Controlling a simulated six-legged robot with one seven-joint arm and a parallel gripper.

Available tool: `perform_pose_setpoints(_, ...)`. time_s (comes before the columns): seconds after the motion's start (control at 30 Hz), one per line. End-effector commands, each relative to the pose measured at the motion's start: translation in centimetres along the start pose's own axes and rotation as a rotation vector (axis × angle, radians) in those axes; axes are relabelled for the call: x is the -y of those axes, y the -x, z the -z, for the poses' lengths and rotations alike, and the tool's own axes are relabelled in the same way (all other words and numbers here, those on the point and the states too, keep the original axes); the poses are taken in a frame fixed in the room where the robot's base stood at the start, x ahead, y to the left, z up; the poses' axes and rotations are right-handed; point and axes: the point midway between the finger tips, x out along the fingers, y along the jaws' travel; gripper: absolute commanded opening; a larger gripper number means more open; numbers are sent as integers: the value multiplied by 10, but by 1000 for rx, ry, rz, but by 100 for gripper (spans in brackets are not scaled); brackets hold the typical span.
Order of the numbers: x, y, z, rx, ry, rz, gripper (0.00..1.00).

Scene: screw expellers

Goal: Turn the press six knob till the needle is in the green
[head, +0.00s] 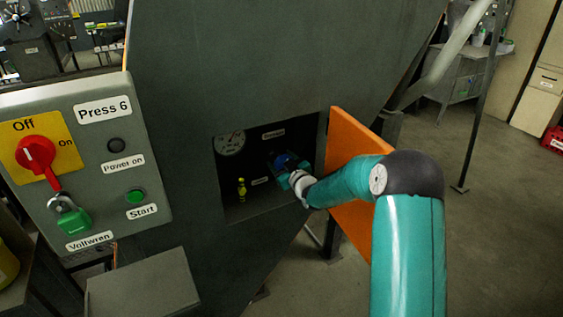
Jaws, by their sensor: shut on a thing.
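The press six knob (285,161) is a blue round knob inside a dark recess in the grey machine body. My gripper (286,168) reaches into the recess and is shut on this knob, covering part of it. A small label is above the knob, and a sign reading "Press 6" (103,109) is on the control panel at the left.
An orange door (355,225) stands open at the recess's right edge, close behind my arm. A small yellow-green fitting (241,188) is low in the recess. The control panel (65,206) carries a red switch (36,154) and a green padlock (70,217).

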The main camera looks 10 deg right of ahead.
Motion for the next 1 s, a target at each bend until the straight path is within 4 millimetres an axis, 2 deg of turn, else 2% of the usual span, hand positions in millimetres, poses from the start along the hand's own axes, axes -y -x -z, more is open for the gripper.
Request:
perform_pose_setpoints(0.27,0,0,0,0,-113,0,39)
perform_pose_setpoints(1.0,-2,0,-2,2,-674,0,39)
